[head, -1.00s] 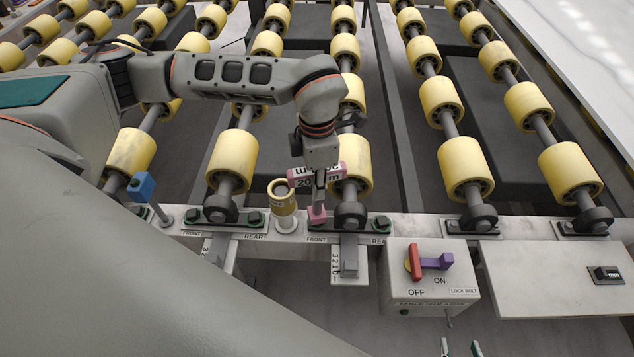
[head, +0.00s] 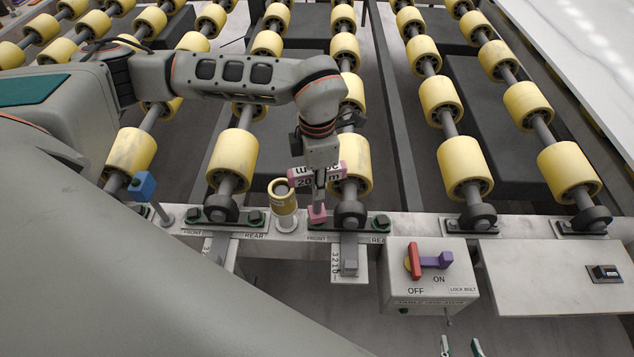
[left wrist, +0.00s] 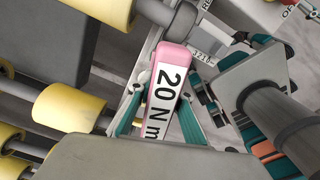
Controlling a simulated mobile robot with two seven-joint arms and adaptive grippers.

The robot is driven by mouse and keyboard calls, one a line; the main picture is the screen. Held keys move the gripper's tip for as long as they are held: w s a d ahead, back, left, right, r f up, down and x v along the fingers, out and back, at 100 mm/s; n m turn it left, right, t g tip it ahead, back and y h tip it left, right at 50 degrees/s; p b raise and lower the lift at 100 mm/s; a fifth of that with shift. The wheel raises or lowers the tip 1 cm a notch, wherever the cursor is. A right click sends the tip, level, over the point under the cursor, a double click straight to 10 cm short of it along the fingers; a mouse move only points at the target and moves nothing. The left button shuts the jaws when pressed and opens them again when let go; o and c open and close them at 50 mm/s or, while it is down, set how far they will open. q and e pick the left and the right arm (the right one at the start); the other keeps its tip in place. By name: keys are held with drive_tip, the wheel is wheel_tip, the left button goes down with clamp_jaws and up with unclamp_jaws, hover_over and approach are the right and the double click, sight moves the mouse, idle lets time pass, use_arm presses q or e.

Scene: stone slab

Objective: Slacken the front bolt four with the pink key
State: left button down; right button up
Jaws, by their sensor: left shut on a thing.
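The pink key (head: 317,213) stands upright with its lower end at the front bolt position beside the right bearing block, above a FRONT label (head: 316,239). Its lower end hides that bolt's head, so I cannot tell how it is seated. My left gripper (head: 319,178) is shut on the key's upper part. In the left wrist view the pink key (left wrist: 172,58) shows its white "20 N m" label between the teal fingers. The rear bolt (head: 381,222) of that block is uncovered. My right gripper (head: 460,347) shows only its fingertips at the bottom edge, apart and empty.
A blue-topped key (head: 141,186) stands at the left. Yellow rollers (head: 233,158) fill the back.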

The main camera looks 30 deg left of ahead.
use_arm(q)
drive_tip(key=shift+f, duration=0.8)
idle(0.5)
idle(0.4)
